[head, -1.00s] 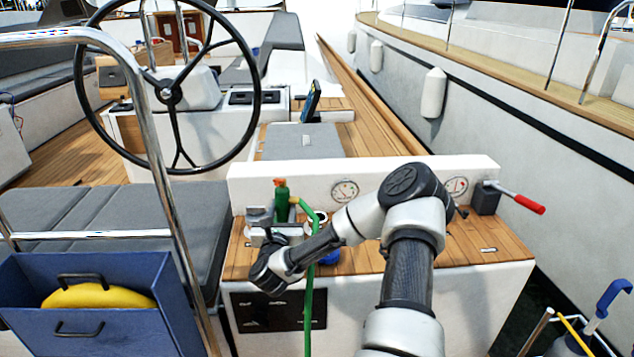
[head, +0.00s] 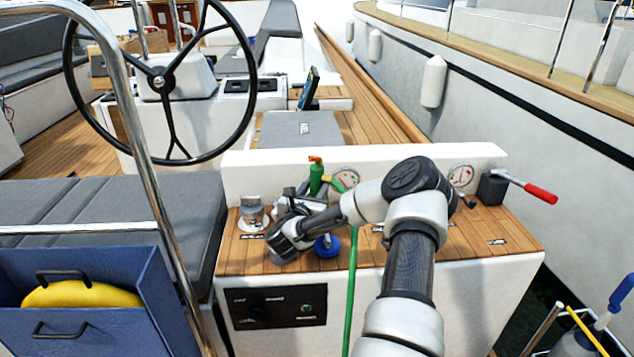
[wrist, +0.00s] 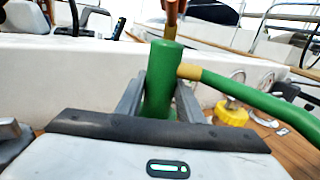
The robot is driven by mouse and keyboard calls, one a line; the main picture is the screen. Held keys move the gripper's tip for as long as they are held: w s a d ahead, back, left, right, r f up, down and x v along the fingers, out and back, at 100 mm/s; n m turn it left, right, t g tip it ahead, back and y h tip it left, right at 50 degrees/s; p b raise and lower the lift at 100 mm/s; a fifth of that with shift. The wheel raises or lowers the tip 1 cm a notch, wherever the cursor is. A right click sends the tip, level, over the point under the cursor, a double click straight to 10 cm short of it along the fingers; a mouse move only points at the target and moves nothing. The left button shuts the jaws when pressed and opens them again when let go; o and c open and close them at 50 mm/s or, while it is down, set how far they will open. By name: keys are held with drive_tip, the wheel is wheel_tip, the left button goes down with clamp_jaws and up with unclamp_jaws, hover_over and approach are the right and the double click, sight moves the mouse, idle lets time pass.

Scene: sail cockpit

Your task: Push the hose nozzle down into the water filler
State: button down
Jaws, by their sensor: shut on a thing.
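The hose nozzle (head: 316,180) is a green cylinder with an orange-red top, upright above the teak ledge. My gripper (head: 312,202) is shut around its body. In the wrist view the nozzle (wrist: 163,80) stands between my two grey fingers (wrist: 160,100). The green hose (head: 351,290) leaves its side through a yellow collar and hangs over the ledge front. The nozzle's lower end is hidden by my gripper. A blue round cap (head: 327,246) lies on the ledge below my gripper. I cannot make out the water filler's opening.
A metal fitting (head: 252,213) stands on the ledge left of my gripper. A yellow cap (wrist: 231,112) is right of the nozzle in the wrist view. A white upright panel (head: 240,175) with gauges rises behind. A red-handled lever (head: 540,193) is at the right end.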

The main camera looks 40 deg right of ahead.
drive_tip(key=shift+f+b, duration=0.3)
drive_tip(key=shift+f, duration=0.6)
drive_tip(key=shift+b, duration=0.5)
idle(0.6)
drive_tip(key=shift+f+b, duration=0.55)
drive_tip(key=shift+f, duration=0.1)
drive_tip(key=c, duration=1.5)
unclamp_jaws()
drive_tip(key=shift+r, duration=0.1)
drive_tip(key=shift+a, duration=0.1)
drive_tip(key=shift+v, duration=5.5)
